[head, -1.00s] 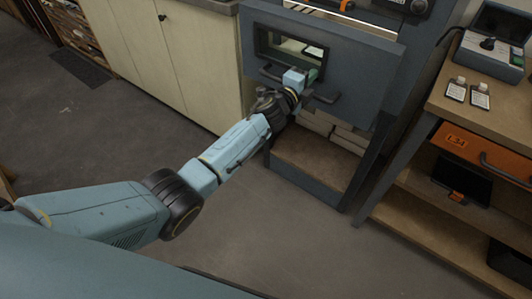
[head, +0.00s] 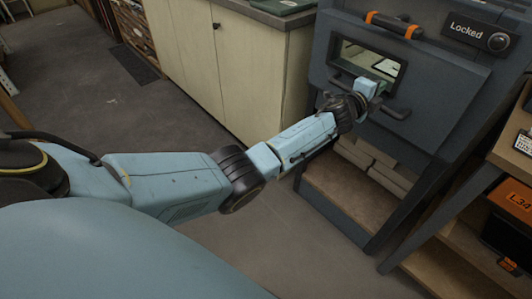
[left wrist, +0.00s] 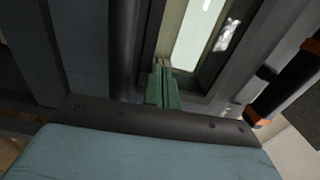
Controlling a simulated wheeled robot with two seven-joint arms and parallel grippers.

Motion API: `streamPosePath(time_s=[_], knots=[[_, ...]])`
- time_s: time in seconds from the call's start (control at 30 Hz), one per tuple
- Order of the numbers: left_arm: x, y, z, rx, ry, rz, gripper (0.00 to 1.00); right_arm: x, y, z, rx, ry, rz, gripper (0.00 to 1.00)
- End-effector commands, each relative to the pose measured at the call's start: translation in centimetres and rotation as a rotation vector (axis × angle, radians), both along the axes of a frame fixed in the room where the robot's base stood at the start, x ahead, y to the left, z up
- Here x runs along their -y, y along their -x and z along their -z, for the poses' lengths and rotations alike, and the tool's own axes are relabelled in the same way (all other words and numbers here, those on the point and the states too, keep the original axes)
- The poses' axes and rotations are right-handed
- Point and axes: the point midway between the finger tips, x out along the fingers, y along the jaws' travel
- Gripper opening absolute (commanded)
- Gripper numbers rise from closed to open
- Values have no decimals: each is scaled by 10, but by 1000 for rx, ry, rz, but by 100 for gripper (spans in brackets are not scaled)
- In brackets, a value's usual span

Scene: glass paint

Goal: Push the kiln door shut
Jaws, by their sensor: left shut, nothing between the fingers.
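The kiln door (head: 440,95) is a dark grey panel with a small window (head: 368,65) and a dark bar handle (head: 396,113) below it. No bright gap shows along its top edge now. My left gripper (head: 381,87) is at the door's front, by the window's lower edge and just above the handle. In the left wrist view its green fingers (left wrist: 163,88) are together and empty, pointing at the window frame. Whether the fingertips touch the door cannot be told. My right gripper is out of view.
A panel reading "Locked" (head: 466,28) and an orange-and-black handle (head: 394,25) are above the door. Pale blocks (head: 375,165) lie on the shelf below. A cream cabinet (head: 240,70) stands left, a wooden workbench (head: 510,150) right. The floor in front is open.

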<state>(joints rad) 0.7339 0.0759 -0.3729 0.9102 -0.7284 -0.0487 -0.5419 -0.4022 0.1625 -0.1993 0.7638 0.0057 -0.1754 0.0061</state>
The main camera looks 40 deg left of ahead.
Motion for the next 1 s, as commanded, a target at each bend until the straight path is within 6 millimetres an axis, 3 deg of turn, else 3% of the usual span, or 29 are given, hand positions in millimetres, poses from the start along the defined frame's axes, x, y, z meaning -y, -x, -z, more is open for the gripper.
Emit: streamPosePath(time_s=[0.03,0.47,0.87,1.0], knots=[[3,-1,3,7,1,4,0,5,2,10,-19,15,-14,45],[1,5,2,8,4,6,0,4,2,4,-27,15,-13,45],[-18,64,-1,2,7,0,0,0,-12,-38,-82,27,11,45],[-25,88,-1,2,10,0,0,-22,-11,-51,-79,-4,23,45]])
